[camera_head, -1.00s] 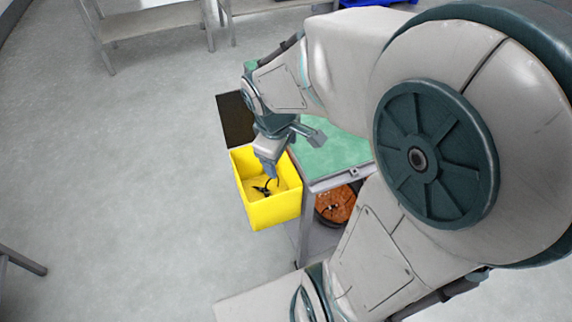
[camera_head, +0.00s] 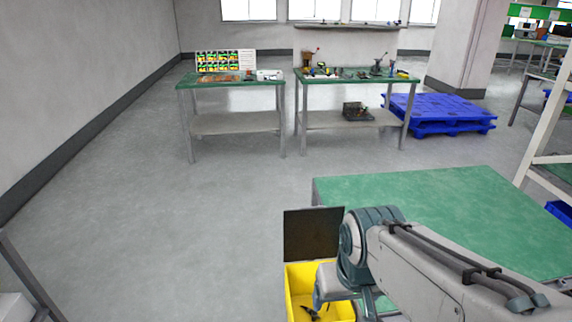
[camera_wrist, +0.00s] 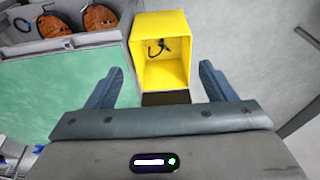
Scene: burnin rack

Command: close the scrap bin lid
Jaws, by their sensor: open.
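The yellow scrap bin (camera_head: 296,283) is at the lower middle of the head view, partly hidden by my arm. Its dark lid (camera_head: 313,234) stands open and raised at the bin's far edge. In the wrist view the bin (camera_wrist: 160,20) is open toward the camera with a dark cable-like piece inside, and the lid (camera_wrist: 166,98) shows as a dark strip between the fingers. My gripper (camera_wrist: 162,72) is open and empty, its two fingers spread on either side of the bin in the picture. In the head view my wrist hides part of the bin, and the fingertips are hard to make out.
A green-topped table (camera_head: 440,215) stands right beside the bin. Two workbenches (camera_head: 235,85) with small parts and a blue pallet (camera_head: 440,112) are farther back. The floor left of the bin is clear.

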